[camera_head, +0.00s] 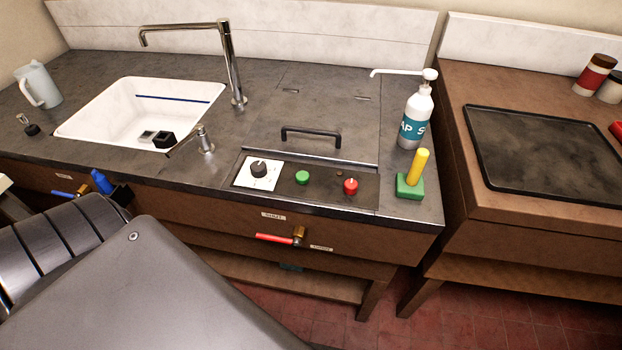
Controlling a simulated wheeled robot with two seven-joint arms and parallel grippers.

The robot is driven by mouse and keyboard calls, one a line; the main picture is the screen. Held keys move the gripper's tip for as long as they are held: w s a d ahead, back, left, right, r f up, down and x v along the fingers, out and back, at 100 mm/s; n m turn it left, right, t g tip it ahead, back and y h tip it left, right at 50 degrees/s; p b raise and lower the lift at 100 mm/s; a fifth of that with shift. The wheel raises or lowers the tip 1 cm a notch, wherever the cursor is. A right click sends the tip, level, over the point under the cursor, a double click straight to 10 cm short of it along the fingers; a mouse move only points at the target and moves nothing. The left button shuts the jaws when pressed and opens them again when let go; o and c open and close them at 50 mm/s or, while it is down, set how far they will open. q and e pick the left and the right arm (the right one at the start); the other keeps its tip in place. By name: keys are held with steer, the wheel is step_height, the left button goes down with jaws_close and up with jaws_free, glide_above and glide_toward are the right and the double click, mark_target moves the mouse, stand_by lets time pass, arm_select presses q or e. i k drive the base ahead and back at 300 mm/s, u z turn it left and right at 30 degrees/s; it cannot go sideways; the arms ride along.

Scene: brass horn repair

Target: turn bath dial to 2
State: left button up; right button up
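The bath dial (259,170) is a dark round knob on a white square plate (246,183), at the left end of the control panel on the counter's front edge. The marks on the plate are too small to read, so I cannot tell its setting. To its right on the panel are a green button (302,177) and a red button (351,186). Behind the panel lies a flat grey lid (335,112) with a black handle (311,132); it is closed. Neither of my grippers shows; my own grey body parts fill the lower left.
A white sink (105,101) with a tall tap (233,65) lies left. A small tap (205,140) stands near the dial. A soap bottle (415,115) and a yellow-handled green block (411,187) stand right. A red-handled valve (275,238) sticks out below the panel.

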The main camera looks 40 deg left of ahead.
mark_target(259, 170)
steer(key=u, duration=1.65)
steer(key=k, duration=0.4)
steer(key=u, duration=0.55)
steer(key=k, duration=0.9)
steer(key=z, duration=0.3)
steer(key=i, duration=0.55)
steer(key=z, duration=0.8)
steer(key=i, duration=1)
steer(key=u, duration=0.4)
